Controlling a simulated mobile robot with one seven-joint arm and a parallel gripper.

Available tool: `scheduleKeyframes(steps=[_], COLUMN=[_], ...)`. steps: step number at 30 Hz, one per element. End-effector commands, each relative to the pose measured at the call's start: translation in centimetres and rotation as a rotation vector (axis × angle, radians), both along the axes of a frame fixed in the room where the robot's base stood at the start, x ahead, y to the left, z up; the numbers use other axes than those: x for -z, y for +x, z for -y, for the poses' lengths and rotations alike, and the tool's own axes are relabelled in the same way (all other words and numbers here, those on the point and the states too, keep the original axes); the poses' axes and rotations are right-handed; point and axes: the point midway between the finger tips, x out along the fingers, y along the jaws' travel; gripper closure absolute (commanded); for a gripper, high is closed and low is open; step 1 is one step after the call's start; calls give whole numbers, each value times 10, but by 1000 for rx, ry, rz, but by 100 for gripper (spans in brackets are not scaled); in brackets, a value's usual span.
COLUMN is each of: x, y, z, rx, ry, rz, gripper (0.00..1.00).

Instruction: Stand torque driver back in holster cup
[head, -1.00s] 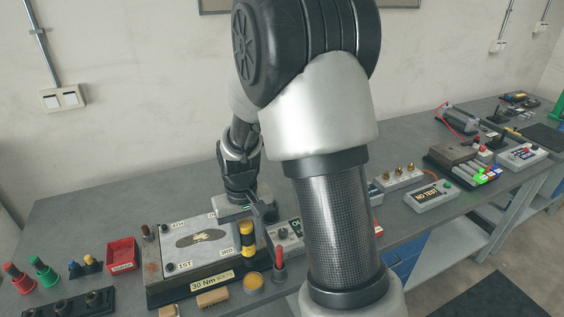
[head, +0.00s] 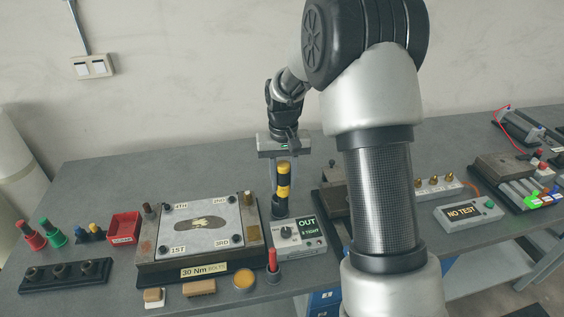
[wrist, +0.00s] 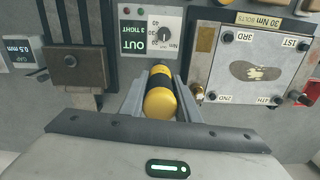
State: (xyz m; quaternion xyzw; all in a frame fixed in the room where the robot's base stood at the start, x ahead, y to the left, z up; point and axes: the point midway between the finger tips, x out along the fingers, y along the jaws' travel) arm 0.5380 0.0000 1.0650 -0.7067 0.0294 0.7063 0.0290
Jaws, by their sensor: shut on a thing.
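The torque driver (head: 283,187), black with yellow bands, hangs about upright from my gripper (head: 283,163) behind the OUT/TIGHT box and right of the bolt fixture. In the wrist view the driver (wrist: 160,98) shows its yellow end between both fingers of my gripper (wrist: 158,90), which is shut on it. A dark, narrow part (head: 279,208) shows right below the driver's lower yellow band. I cannot tell whether this is the holster cup or the driver's own lower end. No other holster cup is clear to me.
The bolt fixture (head: 160,270) with its insole plate (head: 200,243) stands left of the driver. The OUT/TIGHT box (head: 290,235) is just in front. A red-handled tool (head: 272,260) stands near the front. My arm hides part of the bench on the right. The bench behind the fixture is clear.

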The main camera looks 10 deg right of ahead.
Motion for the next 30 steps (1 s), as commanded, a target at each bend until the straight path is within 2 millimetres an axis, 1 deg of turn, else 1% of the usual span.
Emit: scheduleKeyframes(steps=[1,3,6,9,13,25,30], x=[-1,-6,-12,-16,-19,-20,-10], y=[16,32,49,59,63,62,62], z=[0,0,0,1,1,1,1], rx=[13,32,55,68,76,75,75], ry=[1,2,2,2,1,1,1], rz=[4,4,2,2,1,1,1], gripper=[98,98,98,98,98,98,98])
